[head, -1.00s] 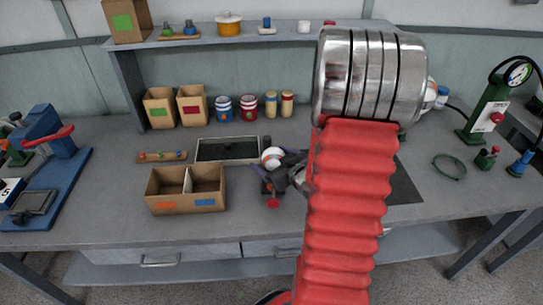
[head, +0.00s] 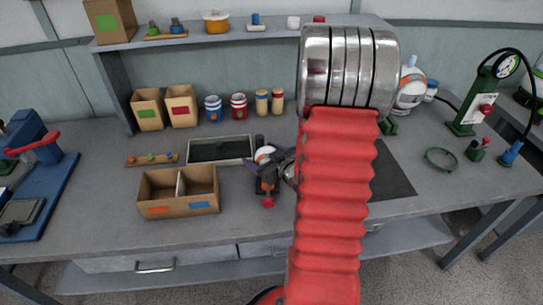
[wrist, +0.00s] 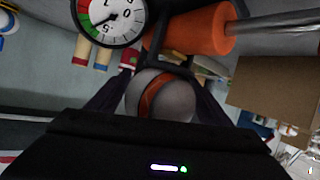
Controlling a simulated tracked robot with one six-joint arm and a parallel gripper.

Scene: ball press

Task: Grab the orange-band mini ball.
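The orange-band mini ball (wrist: 161,96) is grey-white with an orange stripe. In the wrist view it sits between the two dark fingers of my gripper (wrist: 160,102); the housing hides its lower part. In the head view the ball (head: 264,153) rests at a small dark device with a red knob (head: 268,203). My gripper (head: 265,161) reaches in from the right, its fingers spread on either side of the ball. I see no clear grip on it. A gauge (wrist: 110,18) and an orange cylinder (wrist: 200,34) are close by in the wrist view.
A divided cardboard box (head: 178,207) stands left of the device, and a dark tray (head: 221,150) lies behind it. A larger orange-and-white ball (head: 410,90) stands at the right behind my arm.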

